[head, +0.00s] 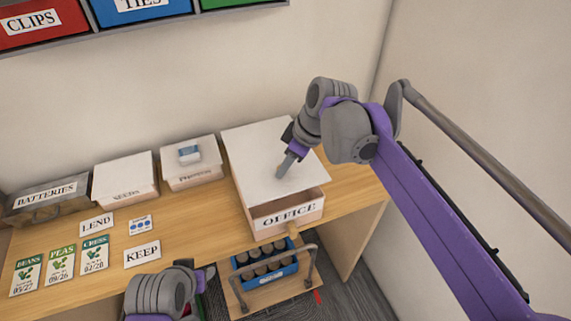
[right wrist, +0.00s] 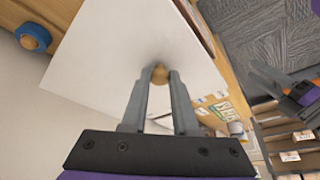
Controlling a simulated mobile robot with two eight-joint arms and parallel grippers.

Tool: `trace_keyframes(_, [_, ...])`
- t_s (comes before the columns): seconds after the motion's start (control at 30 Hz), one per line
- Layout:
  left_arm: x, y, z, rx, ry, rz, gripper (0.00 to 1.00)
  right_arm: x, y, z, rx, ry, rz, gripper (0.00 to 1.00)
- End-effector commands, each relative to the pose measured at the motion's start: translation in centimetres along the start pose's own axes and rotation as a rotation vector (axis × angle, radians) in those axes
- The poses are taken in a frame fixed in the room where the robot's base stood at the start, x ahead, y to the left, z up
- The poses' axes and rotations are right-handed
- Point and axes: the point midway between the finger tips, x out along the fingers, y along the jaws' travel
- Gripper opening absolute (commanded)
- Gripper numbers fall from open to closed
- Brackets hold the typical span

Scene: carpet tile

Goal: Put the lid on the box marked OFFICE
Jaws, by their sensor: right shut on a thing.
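The OFFICE box (head: 308,212) is a pale box with a printed front label, at the right end of the wooden shelf top. Its flat white lid (head: 255,150) is over it, with a strip of the box showing at the front below the lid's edge. Whether the lid touches the rim is unclear. My right gripper (head: 287,163) is shut on the lid's round tan knob (right wrist: 160,73), seen between the fingertips in the right wrist view. My left gripper (head: 207,275) is low in the head view, apart from the box; its fingers are not clear.
Seed packets and KEEP (head: 142,256) and LEND (head: 96,225) cards lie in front. A blue crate of bottles (head: 266,267) is below the front edge. A wall rises behind.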

Motion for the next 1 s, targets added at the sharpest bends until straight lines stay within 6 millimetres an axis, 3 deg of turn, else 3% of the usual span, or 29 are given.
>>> trace_keyframes(0.5, [-0.1, 0.0, -0.2, 0.0, 0.002, 0.0, 0.5, -0.1, 0.0, 0.1, 0.0, 0.004, 0.002, 0.0])
trace_keyframes(1.0, [1.4, 0.0, 2.0, 0.0, -0.019, 0.0, 0.5, 3.3, -0.1, 1.5, 0.001, 0.003, 0.0, 0.0])
